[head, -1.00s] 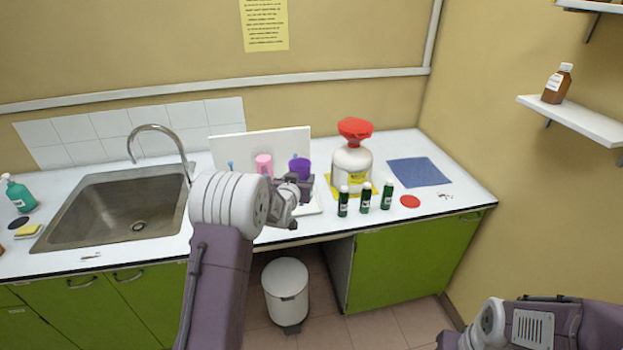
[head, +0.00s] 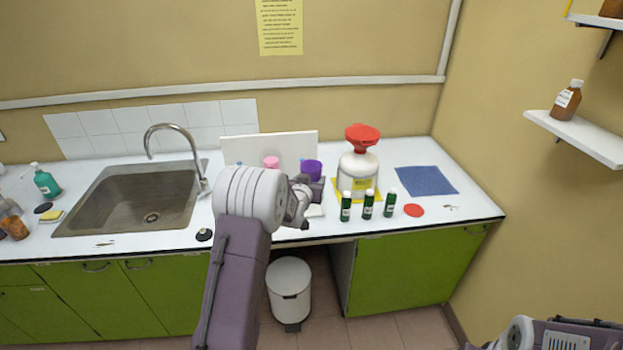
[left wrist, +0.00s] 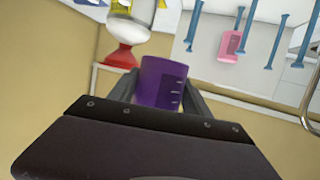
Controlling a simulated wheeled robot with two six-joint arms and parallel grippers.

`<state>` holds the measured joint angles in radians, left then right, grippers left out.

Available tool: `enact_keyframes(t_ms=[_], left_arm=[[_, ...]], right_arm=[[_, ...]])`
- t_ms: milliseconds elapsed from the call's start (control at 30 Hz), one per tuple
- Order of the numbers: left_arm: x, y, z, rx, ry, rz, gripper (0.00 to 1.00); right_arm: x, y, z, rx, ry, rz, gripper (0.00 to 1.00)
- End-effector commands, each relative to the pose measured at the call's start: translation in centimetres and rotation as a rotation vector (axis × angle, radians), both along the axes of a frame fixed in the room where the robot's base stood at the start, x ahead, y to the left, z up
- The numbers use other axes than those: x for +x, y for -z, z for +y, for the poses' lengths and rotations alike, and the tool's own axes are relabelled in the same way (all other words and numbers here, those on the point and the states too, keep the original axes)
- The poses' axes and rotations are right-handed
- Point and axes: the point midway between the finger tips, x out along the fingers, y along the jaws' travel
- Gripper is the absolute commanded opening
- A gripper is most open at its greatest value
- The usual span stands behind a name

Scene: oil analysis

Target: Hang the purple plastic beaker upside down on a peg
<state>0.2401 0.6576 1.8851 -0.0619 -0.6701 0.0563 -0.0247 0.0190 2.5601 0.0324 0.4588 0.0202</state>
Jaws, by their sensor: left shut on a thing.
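The purple plastic beaker (head: 312,167) is held in my left gripper (head: 307,183), in front of the right end of the white peg board (head: 245,148). In the left wrist view the beaker (left wrist: 162,80) sits between the two dark fingers (left wrist: 163,100), which are shut on it. Several blue pegs (left wrist: 275,40) stick out of the board at the upper right of that view; the beaker is apart from them. A pink beaker (left wrist: 229,45) hangs on one peg. It also shows in the head view (head: 271,162), partly hidden by my left arm. My right gripper is out of view.
A white bottle (head: 357,175) with a red funnel (head: 362,137) stands right of the held beaker. Several green-black small bottles (head: 367,206) stand in front of it. The sink (head: 132,198) is at left. A blue mat (head: 426,181) lies at right.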

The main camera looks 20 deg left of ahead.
Motion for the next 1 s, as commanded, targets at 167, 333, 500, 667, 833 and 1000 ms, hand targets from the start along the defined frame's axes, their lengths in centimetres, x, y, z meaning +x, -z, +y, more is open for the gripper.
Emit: enact_keyframes(t_ms=[167, 333, 500, 667, 833, 1000], left_arm=[[0.0, 0.8, 0.0, 0.000, 0.000, 0.000, 0.17], [0.0, 0.7, 0.0, 0.002, 0.000, -0.001, 0.17], [0.0, 1.1, -0.2, 0.186, 0.001, 0.035, 0.17], [0.0, 0.6, -0.1, 0.417, -0.001, 0.085, 0.17], [0.0, 0.7, 0.0, 0.516, -0.001, 0.105, 0.17], [0.0, 0.5, -0.1, 0.650, 0.001, 0.134, 0.17]], right_arm=[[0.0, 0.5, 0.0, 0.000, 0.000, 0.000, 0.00], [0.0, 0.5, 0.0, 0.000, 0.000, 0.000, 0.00], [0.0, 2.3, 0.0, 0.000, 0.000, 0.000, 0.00], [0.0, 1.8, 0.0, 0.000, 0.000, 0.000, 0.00], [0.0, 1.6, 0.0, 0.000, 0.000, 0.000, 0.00], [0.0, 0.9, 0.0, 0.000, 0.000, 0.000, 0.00]])
